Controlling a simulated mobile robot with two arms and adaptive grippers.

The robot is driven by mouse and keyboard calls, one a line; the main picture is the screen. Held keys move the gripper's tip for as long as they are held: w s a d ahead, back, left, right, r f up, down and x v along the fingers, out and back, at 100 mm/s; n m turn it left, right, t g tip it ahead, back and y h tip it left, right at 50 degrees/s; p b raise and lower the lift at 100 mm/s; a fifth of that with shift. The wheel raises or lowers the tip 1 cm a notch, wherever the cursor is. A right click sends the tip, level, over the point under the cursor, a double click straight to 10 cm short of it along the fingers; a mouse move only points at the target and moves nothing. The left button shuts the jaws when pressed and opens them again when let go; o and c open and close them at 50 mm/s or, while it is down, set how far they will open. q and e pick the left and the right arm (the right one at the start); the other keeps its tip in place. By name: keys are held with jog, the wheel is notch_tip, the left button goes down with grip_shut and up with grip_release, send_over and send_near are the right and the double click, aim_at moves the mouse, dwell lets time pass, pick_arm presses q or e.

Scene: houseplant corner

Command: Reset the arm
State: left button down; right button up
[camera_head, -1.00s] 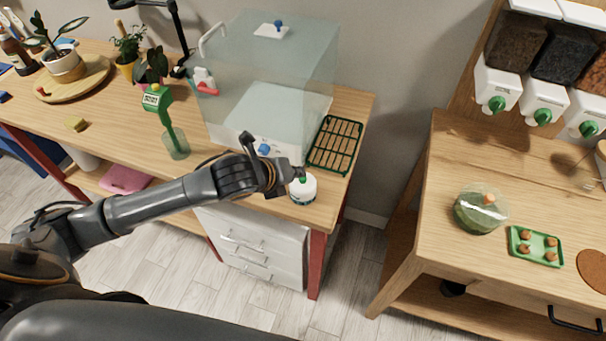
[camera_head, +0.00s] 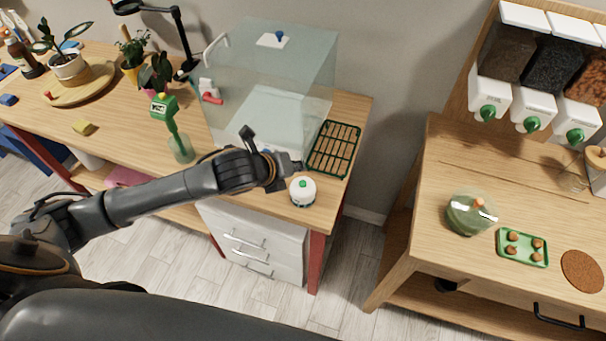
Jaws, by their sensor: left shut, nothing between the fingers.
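My left arm reaches in from the left across the front of the left table. My left gripper (camera_head: 292,166) is shut and empty. It shows just above and behind a small white round pot with a green button on top (camera_head: 303,191), which stands at the table's front right corner. I cannot tell a small gap from contact there. My right gripper is not in view.
A green slatted tray (camera_head: 334,149) lies right of the clear box. The right table holds a glass bowl (camera_head: 470,213), a green tray (camera_head: 522,247) and a brown mat (camera_head: 582,271). A floor gap separates the tables.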

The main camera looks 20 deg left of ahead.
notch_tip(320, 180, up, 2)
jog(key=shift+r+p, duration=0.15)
jog(key=shift+p, duration=0.6)
